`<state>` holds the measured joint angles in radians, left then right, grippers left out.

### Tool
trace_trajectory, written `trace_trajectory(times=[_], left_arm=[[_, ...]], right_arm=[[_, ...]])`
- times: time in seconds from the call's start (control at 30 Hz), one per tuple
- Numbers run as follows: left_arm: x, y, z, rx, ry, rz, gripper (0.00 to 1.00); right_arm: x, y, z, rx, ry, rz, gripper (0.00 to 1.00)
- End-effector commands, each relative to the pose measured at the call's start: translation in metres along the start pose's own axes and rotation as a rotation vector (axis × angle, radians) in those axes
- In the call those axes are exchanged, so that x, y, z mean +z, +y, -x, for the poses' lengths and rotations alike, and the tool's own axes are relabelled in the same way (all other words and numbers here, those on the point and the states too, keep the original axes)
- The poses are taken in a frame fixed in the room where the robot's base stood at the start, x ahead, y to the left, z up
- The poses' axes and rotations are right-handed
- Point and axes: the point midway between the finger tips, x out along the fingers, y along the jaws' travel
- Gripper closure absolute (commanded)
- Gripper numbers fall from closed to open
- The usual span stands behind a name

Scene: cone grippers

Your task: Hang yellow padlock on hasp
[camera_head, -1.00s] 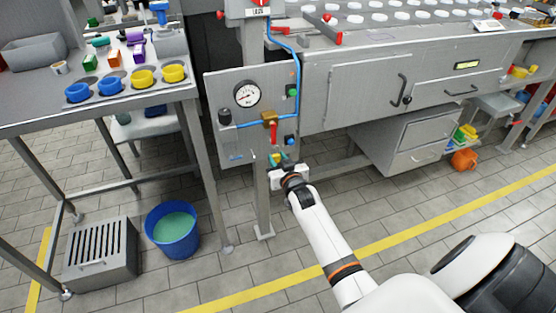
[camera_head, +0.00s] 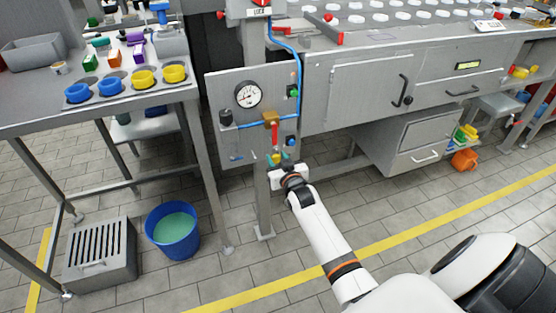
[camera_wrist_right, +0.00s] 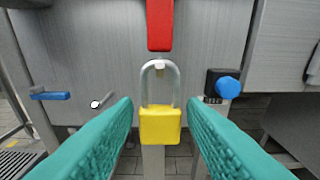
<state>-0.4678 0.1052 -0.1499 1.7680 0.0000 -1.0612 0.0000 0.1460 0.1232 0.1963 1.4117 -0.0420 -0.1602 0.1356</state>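The yellow padlock (camera_wrist_right: 160,125) is upright, centred in the right wrist view, with its grey shackle (camera_wrist_right: 160,82) on top. The shackle loop surrounds a small pale tab (camera_wrist_right: 159,65) at the lower end of a red bar (camera_wrist_right: 160,25), probably the hasp. Shackle top and tab overlap, so contact is unclear. The red bar also shows in the head view (camera_head: 275,132), below a brass valve body. My right gripper (camera_wrist_right: 160,102) has teal fingers on either side of the padlock, with a narrow gap at each side. It looks open. My left gripper is out of view.
A grey panel (camera_head: 230,90) carries a gauge (camera_head: 248,95) and a blue hose. A blue knob (camera_wrist_right: 228,87) is right of the padlock, and a blue handle (camera_wrist_right: 50,95) is left. A blue bucket (camera_head: 172,231) and slatted box (camera_head: 100,250) stand on the floor.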

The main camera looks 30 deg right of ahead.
Motion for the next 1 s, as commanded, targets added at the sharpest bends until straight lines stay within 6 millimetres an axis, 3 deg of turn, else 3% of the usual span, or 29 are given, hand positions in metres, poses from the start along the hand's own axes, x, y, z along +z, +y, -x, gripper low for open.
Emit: trace_trajectory(times=[0.1,0.47,0.7,1.0], left_arm=[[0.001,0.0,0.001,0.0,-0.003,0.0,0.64],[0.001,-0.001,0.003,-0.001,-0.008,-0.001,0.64],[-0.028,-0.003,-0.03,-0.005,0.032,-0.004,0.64],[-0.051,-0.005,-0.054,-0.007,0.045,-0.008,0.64]], right_arm=[[0.0,0.0,0.0,0.0,0.0,0.0,0.46],[0.0,0.0,0.007,0.0,0.001,-0.001,0.46],[0.001,0.0,0.053,0.0,0.002,0.0,0.46],[0.0,0.0,0.107,0.0,0.002,-0.001,0.46]])
